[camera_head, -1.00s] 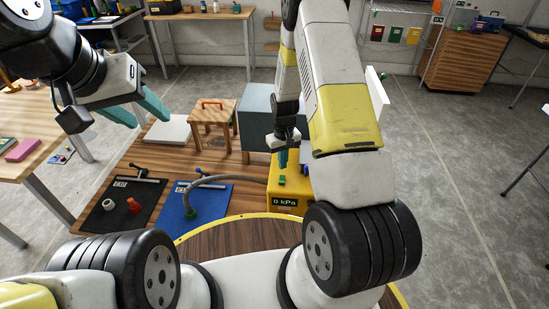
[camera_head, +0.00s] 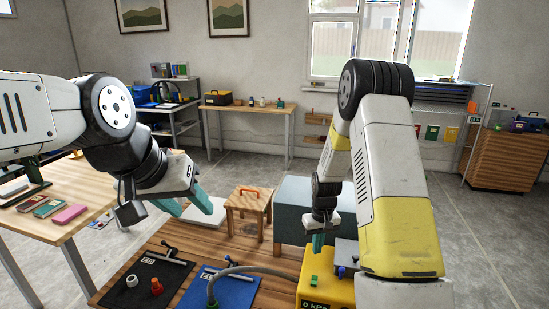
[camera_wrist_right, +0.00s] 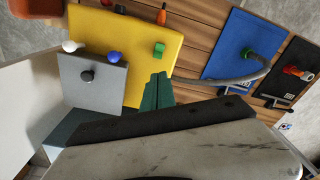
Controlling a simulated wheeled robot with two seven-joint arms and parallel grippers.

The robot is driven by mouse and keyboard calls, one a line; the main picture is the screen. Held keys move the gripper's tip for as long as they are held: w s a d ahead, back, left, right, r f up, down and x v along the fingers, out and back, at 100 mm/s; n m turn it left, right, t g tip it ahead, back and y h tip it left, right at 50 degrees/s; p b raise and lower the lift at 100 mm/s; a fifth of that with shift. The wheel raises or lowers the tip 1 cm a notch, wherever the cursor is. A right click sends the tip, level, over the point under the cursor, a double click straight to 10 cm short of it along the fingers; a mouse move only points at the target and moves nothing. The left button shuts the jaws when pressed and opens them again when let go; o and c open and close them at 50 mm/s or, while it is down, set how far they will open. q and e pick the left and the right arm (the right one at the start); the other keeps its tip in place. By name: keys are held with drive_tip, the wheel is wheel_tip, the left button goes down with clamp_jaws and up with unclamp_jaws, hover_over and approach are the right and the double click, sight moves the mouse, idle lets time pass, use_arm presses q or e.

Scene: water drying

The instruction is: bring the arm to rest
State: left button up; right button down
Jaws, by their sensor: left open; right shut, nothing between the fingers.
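My right gripper (camera_head: 317,244) hangs pointing down over the yellow box (camera_head: 313,287) with the kPa display. Its teal fingers are shut with nothing between them; in the right wrist view they also show (camera_wrist_right: 158,92) above the edge of the yellow box (camera_wrist_right: 125,40), apart from the green knob (camera_wrist_right: 159,49). My left gripper (camera_head: 183,208) is at the left of the head view, open and empty, in front of the white board (camera_head: 204,212).
A side table (camera_head: 85,185) stands left. Grey floor at right is clear.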

drive_tip(key=s+r+t, duration=0.1)
drive_tip(key=s+r, duration=0.2)
drive_tip(key=r, duration=0.5)
drive_tip(key=s+a+r+m+t+y, duration=0.1)
drive_tip(key=s+r, duration=0.2)
drive_tip(key=r, duration=0.5)
drive_tip(key=s+r+t, duration=0.1)
drive_tip(key=s+r, duration=0.2)
drive_tip(key=r, duration=0.5)
drive_tip(key=s+r+t, duration=0.1)
drive_tip(key=s+r, duration=0.4)
drive_tip(key=s, duration=0.2)
drive_tip(key=s+r+t+y, duration=0.1)
drive_tip(key=s+r, duration=0.3)
drive_tip(key=s, duration=0.4)
drive_tip(key=shift+s+a+r+m+t, duration=0.2)
drive_tip(key=shift+a+r+m+t, duration=0.15)
drive_tip(key=shift+a+m, duration=0.1)
